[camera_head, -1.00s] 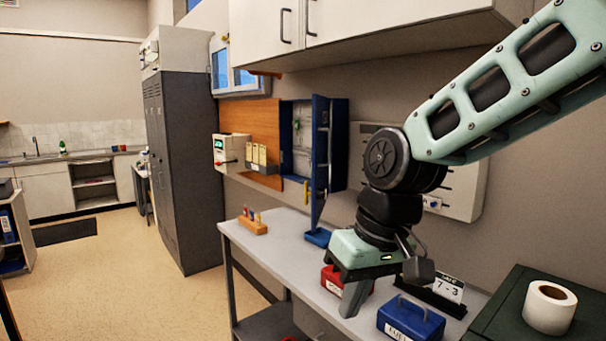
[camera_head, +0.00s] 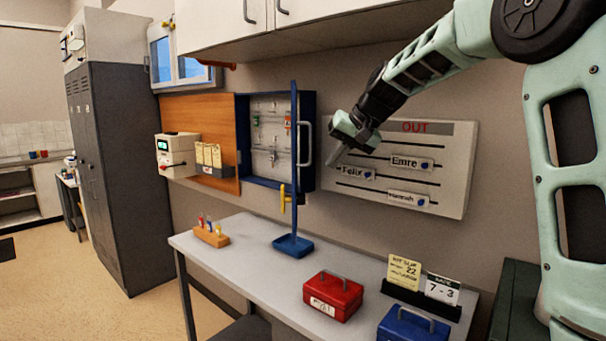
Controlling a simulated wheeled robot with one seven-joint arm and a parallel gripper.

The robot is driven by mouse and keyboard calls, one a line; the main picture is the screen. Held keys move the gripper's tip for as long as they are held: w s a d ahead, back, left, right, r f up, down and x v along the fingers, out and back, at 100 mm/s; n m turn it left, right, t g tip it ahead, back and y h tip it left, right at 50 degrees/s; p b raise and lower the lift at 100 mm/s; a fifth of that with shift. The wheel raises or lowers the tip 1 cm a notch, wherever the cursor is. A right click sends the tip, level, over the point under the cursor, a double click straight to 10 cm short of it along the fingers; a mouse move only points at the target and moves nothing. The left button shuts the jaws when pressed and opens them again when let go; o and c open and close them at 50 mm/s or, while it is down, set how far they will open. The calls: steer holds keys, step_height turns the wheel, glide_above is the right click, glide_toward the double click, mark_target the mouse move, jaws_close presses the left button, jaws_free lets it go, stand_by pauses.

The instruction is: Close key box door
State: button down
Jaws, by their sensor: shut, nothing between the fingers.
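The blue key box (camera_head: 262,184) hangs on the wall, and its pale inside with several hanging keys shows. Its blue door (camera_head: 294,205) stands open, swung out from the wall and seen almost edge-on. A grey handle (camera_head: 307,142) shows to the right of the door's edge. A yellow piece (camera_head: 283,198) shows by the door's lower left side. My gripper (camera_head: 332,160) is shut and empty, to the right of the door and handle and in front of the white OUT board. It appears apart from the door; the exact depth gap is hard to tell.
The OUT board (camera_head: 420,185) with name tags is right of the box. Below, the grey table (camera_head: 240,272) carries a blue tray (camera_head: 293,247), a red cash box (camera_head: 333,297), a blue cash box (camera_head: 412,327) and a date stand (camera_head: 420,299). White cupboards (camera_head: 350,18) hang above.

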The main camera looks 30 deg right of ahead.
steer(key=w+a+f+p, duration=0.4)
steer(key=w+a+f, duration=0.1)
stand_by(0.3)
steer(key=shift+w+a, duration=0.1)
steer(key=shift+w, duration=0.05)
